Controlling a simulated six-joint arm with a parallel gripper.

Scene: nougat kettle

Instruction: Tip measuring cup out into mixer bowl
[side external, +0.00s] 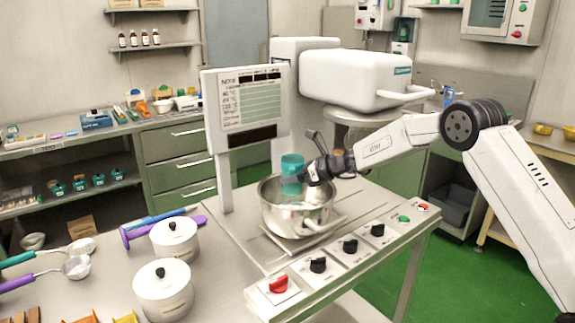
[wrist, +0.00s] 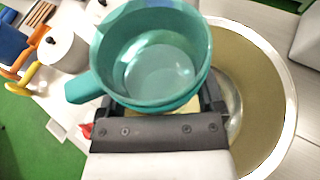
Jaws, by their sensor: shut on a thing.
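The teal measuring cup (side external: 292,163) is in my gripper (side external: 308,172), over the back of the mixer bowl's opening. It looks roughly upright in the side view. In the wrist view, the cup (wrist: 190,85) sits between the fingers of my gripper (wrist: 158,106), with a short teal handle pointing left. Its inside looks pale and glossy; I cannot tell whether it holds anything. The shiny metal mixer bowl (side external: 290,218) stands on the machine's deck. In the wrist view, the bowl (wrist: 291,95) is to the right, partly hidden by the cup and gripper, with a tan inside.
A panel with knobs and a red switch (side external: 279,284) lies in front of the bowl. A display board (side external: 243,105) stands behind it at left. Two lidded white pots (side external: 163,291) (side external: 174,240) and several scoops occupy the left table. A white mixer head (side external: 355,78) is behind.

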